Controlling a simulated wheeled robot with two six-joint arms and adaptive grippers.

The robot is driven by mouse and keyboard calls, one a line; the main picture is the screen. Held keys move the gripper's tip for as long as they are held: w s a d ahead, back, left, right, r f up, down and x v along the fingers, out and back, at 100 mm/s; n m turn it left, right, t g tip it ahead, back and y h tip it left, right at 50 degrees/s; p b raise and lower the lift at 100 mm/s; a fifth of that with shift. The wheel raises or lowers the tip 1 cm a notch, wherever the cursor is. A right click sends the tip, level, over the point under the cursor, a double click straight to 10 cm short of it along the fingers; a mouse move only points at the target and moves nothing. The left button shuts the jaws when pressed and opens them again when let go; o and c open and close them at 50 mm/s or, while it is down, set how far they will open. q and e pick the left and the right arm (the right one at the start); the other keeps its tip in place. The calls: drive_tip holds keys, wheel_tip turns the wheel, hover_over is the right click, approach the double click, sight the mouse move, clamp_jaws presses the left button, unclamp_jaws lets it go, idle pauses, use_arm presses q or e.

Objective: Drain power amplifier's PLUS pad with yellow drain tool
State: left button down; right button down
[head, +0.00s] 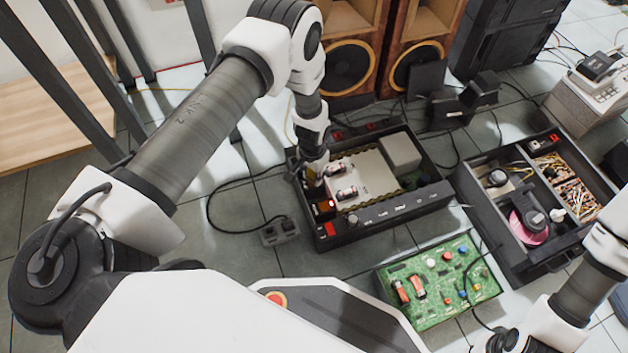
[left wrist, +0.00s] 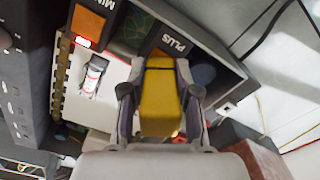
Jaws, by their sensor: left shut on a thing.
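The power amplifier (head: 400,205) is an open black chassis on the tiled floor, with a pale board and capacitors inside. My left gripper (head: 314,172) reaches down into its left end. In the left wrist view the gripper (left wrist: 160,108) is shut on the yellow drain tool (left wrist: 160,100), whose dark far end points at the PLUS label (left wrist: 172,45). The tool hides the PLUS pad, so I cannot tell whether they touch. The orange MINUS pad (left wrist: 88,22) is to the left, with a lit red lamp (left wrist: 83,43) beside it. My right gripper (head: 500,342) is partly cut off at the bottom edge.
A green circuit board (head: 440,282) lies in front of the amplifier. A black divided toolbox (head: 490,235) with wires and a pink spool stands to the right. A power strip (head: 279,232) and cables lie left of the amplifier. Wooden speakers (head: 349,68) stand behind.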

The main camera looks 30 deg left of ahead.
use_arm(q)
drive_tip(key=shift+r, duration=0.1)
wheel_tip(320, 180, up, 8)
drive_tip(key=p, duration=0.7)
idle(0.3)
